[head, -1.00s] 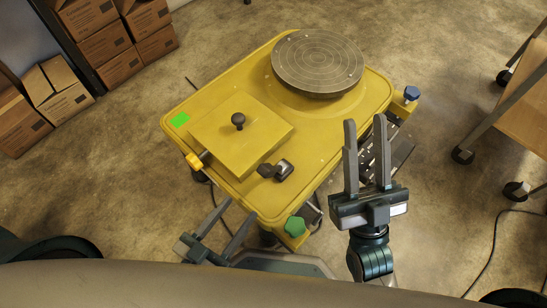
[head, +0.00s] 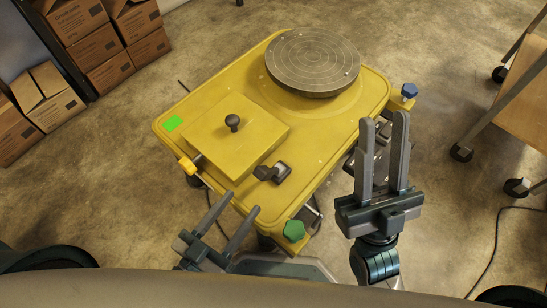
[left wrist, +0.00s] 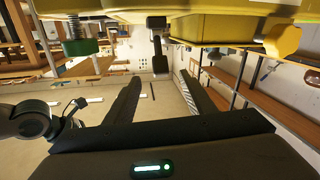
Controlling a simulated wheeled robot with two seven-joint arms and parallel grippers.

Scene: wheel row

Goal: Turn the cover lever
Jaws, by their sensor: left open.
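The cover lever (head: 272,173) is a short dark handle on the yellow bench top, at the front right edge of the square yellow cover (head: 215,135). A dark hanging handle, likely this lever, shows in the left wrist view (left wrist: 158,58), beyond the fingers. The cover has a black knob (head: 232,122) on top. My left gripper (head: 243,201) is open and empty by the bench's front left edge, short of the lever and not touching it. My right gripper (head: 384,120) is open and empty at the bench's right side.
A round grey turntable (head: 312,62) sits at the back of the bench. A green knob (head: 294,230), a yellow knob (head: 187,165) and a blue knob (head: 409,90) stick out at the bench edges. Cardboard boxes (head: 100,45) stand at the left. A wooden table (head: 525,110) stands at the right.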

